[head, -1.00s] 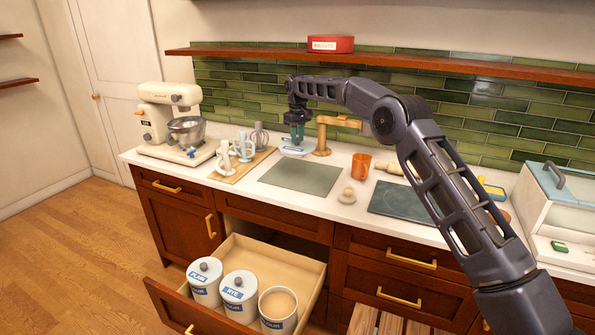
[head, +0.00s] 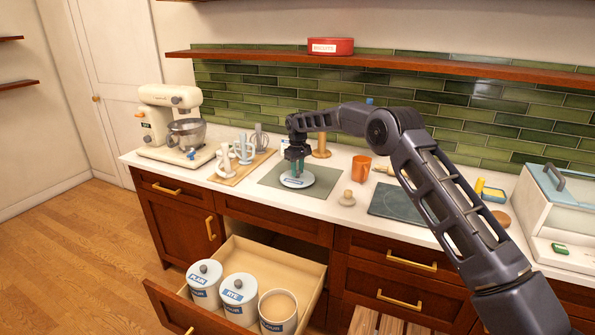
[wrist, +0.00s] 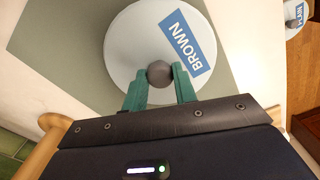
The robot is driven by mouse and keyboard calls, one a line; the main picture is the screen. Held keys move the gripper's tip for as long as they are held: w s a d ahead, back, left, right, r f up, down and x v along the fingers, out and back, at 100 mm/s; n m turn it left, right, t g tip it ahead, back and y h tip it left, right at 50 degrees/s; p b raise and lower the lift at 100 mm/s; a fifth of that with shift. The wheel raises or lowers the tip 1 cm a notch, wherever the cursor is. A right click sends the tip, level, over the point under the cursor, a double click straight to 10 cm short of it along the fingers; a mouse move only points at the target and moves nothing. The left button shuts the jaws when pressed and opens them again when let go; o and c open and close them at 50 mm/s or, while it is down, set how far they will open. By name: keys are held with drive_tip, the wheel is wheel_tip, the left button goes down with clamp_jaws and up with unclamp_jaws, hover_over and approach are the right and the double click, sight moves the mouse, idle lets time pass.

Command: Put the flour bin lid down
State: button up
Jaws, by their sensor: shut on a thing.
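The flour bin lid (head: 291,183) is a pale round disc with a blue label reading BROWN and a dark round knob. My gripper (head: 298,169) is shut on the knob, with green fingers either side of it. In the wrist view the lid (wrist: 125,45) lies flat over the grey-green mat (wrist: 70,60). In the head view it is over the middle of the mat (head: 328,190); I cannot tell whether it touches. An open bin of flour (head: 278,309) stands in the pulled-out drawer (head: 285,262), beside the lidded PLAIN bin (head: 204,285) and RYE bin (head: 239,297).
A wooden stand (head: 321,148) is behind the mat.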

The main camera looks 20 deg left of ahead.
sight(298, 170)
drive_tip(key=shift+f, duration=0.3)
drive_tip(key=o, duration=1)
wheel_tip(298, 170, up, 12)
drive_tip(key=shift+r, duration=0.15)
